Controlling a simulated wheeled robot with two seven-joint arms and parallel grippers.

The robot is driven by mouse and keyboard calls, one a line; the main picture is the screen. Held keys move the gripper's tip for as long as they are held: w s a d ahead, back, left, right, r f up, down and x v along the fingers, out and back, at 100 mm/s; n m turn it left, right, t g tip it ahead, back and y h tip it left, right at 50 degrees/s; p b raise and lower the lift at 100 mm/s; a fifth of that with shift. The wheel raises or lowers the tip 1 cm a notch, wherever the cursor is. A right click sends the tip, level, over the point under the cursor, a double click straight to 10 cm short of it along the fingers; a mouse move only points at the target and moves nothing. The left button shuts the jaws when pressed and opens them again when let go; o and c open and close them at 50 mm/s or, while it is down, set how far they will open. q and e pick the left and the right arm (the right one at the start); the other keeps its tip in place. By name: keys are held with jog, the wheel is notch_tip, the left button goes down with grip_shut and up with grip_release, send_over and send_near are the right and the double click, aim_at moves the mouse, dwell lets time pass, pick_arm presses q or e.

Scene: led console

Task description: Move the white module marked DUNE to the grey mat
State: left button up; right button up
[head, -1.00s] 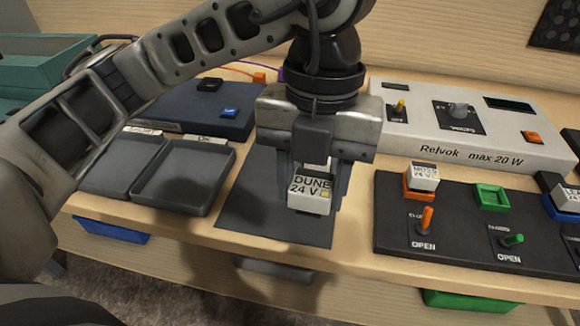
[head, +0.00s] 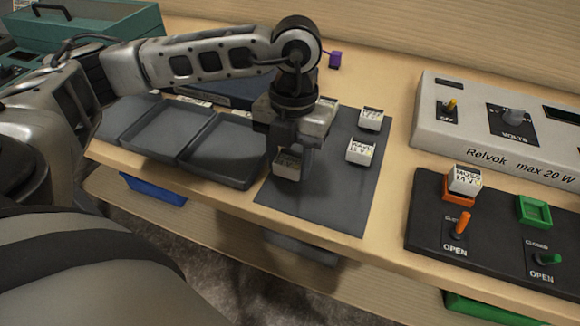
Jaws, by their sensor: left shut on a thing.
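My left gripper (head: 288,158) is shut on a white module (head: 286,167) over the left part of the grey mat (head: 320,207). Its print is too dark to read now; in the earlier frame the module in this gripper read DUNE 24 V. I cannot tell whether its underside touches the mat. Two other white modules stand on the mat, to the right of the gripper: one nearer (head: 360,152) and one farther back (head: 371,119). My right gripper is not in view.
Dark trays (head: 224,150) lie just left of the mat. A black console panel (head: 425,220) with an orange socket holding a white module (head: 465,180) and an empty green socket (head: 534,211) is at right. Behind it stands a grey power supply (head: 440,128). The mat's front is clear.

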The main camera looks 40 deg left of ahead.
aim_at(290, 172)
pick_arm(q)
notch_tip(290, 172, down, 3)
jog(key=shift+r, duration=0.1)
jog(key=shift+f, duration=0.25)
jog(key=o, duration=1)
jog(key=shift+r, duration=0.45)
jog(key=r, duration=0.3)
jog(key=w+r, duration=0.1)
jog(key=r, duration=0.7)
jog(key=shift+w+a+r+b, duration=0.15)
jog(key=shift+r+b, duration=0.1)
jog(key=shift+b, duration=0.05)
